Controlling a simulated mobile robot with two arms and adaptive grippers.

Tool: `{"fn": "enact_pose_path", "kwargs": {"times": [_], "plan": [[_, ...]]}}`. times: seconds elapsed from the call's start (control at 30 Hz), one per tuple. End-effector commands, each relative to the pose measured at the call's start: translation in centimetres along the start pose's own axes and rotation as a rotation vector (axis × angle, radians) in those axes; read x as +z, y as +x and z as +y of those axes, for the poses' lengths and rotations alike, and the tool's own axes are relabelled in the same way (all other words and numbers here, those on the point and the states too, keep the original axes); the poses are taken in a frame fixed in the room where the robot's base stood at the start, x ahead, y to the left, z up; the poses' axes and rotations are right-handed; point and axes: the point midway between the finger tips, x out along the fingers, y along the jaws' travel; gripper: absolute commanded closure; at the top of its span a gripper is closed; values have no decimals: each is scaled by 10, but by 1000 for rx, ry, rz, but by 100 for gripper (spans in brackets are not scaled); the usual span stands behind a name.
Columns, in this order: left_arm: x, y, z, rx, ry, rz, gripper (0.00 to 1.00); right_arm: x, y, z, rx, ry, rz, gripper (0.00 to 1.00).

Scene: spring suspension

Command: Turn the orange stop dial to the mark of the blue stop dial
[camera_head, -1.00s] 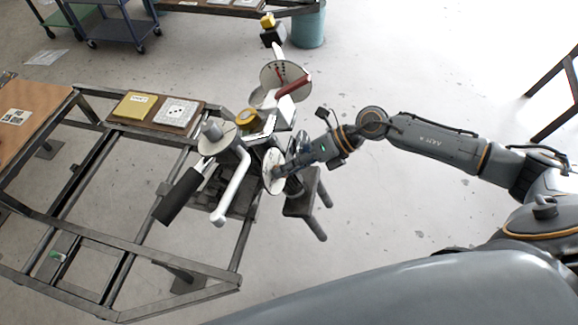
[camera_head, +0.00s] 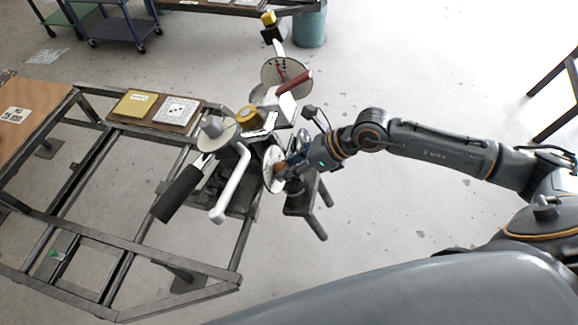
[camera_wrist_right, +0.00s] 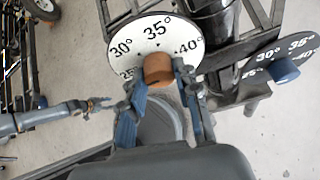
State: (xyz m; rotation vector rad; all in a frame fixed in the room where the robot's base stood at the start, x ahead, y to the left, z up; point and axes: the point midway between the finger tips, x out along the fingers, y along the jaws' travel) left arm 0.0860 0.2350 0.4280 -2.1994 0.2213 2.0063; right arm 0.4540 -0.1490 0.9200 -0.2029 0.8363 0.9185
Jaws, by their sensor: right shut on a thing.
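The orange stop dial (camera_wrist_right: 158,68) is a knob on a white round scale plate (camera_wrist_right: 128,55) marked 30°, 35° and 40°. In the head view that plate (camera_head: 269,170) stands on the near right side of the machine. My right gripper (camera_wrist_right: 162,78) has a blue finger on each side of the orange dial and is shut on it; it also shows in the head view (camera_head: 283,170). The blue stop dial (camera_wrist_right: 285,70) sits on a second scale plate at the right of the wrist view. Which mark each dial points to is too small to tell.
A black-gripped lever (camera_head: 178,194) and a white bent handle (camera_head: 232,187) stick out left of the dial. A red lever (camera_head: 296,84) stands behind. A metal frame table (camera_head: 128,235) fills the left. Open floor lies right of the machine.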

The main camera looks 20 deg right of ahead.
Motion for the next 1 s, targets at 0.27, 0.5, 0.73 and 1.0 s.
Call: {"fn": "enact_pose_path", "kwargs": {"times": [0.27, 0.5, 0.73, 1.0], "plan": [[0, 1, 0, 0, 0, 0, 60, -2, 1, 0, -8, -19, 6, 100], [0, 1, 0, 0, 0, 0, 60, -3, 1, 0, -7, -19, 7, 100], [0, 1, 0, 0, 0, 0, 60, -2, 0, 0, -7, -18, 4, 46], [1, 1, -1, -1, -1, 0, 60, -1, -3, 0, -8, -18, 3, 46]]}}
